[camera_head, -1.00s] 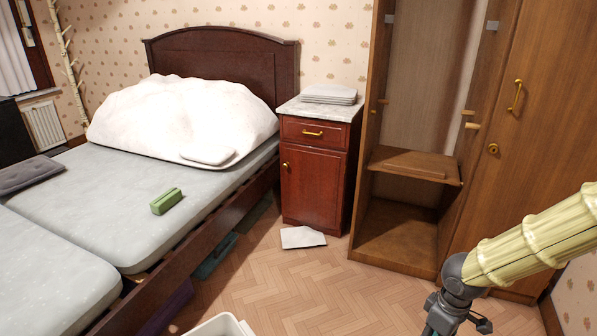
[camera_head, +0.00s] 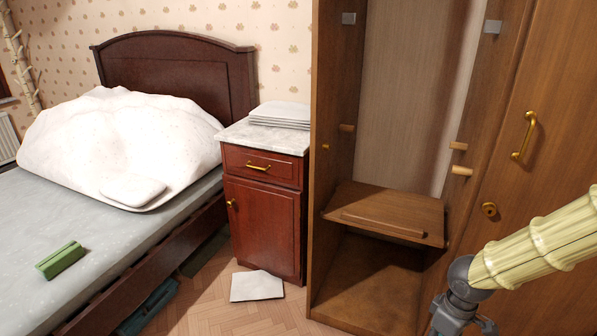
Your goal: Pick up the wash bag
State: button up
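A small green oblong item (camera_head: 61,260) lies on the grey mattress at the left, near the bed's edge. It is the only bag-like thing I see, but I cannot tell for sure that it is the wash bag. My gripper (camera_head: 462,325) is at the bottom right, in front of the wardrobe and far from the green item. Its fingertips are cut off by the lower frame edge, so its opening is hidden.
The bed (camera_head: 185,235) fills the left, with a white bedding heap (camera_head: 120,140). A red-brown nightstand (camera_head: 262,215) bears folded cloths (camera_head: 281,114). A white cloth (camera_head: 257,286) lies on the floor. The open wardrobe (camera_head: 372,282) stands right. Some floor before the nightstand is clear.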

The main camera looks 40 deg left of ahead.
aim_at(58, 260)
jog(key=u, duration=0.15)
jog(key=i, duration=0.9)
jog(key=u, duration=2.2)
jog(key=i, duration=2.2)
jog(key=u, duration=1.65)
